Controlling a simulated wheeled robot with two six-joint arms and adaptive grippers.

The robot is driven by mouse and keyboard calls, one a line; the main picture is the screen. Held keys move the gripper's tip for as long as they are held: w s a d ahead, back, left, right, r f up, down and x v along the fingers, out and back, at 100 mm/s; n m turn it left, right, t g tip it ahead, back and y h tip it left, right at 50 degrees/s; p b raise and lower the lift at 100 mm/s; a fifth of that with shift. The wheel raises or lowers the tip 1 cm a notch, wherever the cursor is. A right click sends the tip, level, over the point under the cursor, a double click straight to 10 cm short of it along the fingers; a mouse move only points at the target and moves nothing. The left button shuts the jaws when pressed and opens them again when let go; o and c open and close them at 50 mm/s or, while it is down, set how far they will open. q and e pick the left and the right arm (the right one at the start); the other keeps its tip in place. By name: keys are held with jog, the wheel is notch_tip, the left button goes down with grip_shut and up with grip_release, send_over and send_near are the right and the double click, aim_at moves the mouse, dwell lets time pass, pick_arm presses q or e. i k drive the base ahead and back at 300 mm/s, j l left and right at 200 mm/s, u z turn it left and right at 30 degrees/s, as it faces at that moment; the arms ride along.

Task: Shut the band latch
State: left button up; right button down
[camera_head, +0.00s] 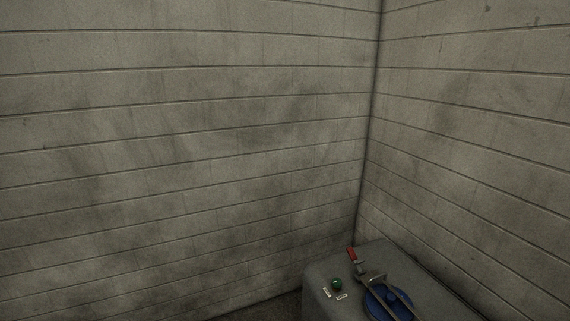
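A metal latch (371,277) with a red-gripped handle (352,254) sits on top of a grey cabinet at the lower right. The red handle points up and to the left. The latch's metal part lies beside and partly over a round blue lid or drum (377,307), which the bottom edge of the picture cuts off. A metal bar crosses the blue part. From here I cannot tell whether the latch is open or shut. Neither of my grippers is in view.
The grey cabinet (320,281) stands in the corner, close to the right-hand block wall (470,160). A green button (336,285) and small white labels (341,297) are on its top. The left block wall (180,150) is bare. A strip of dark floor shows left of the cabinet.

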aim_at(351, 252)
jog(key=z, duration=1)
jog(key=i+j+z, duration=0.2)
jog(key=j, duration=0.35)
jog(key=j+z, duration=0.15)
jog(key=j, duration=0.4)
jog(key=i+j+z, duration=0.2)
jog(key=j, duration=0.4)
jog(key=k, duration=0.1)
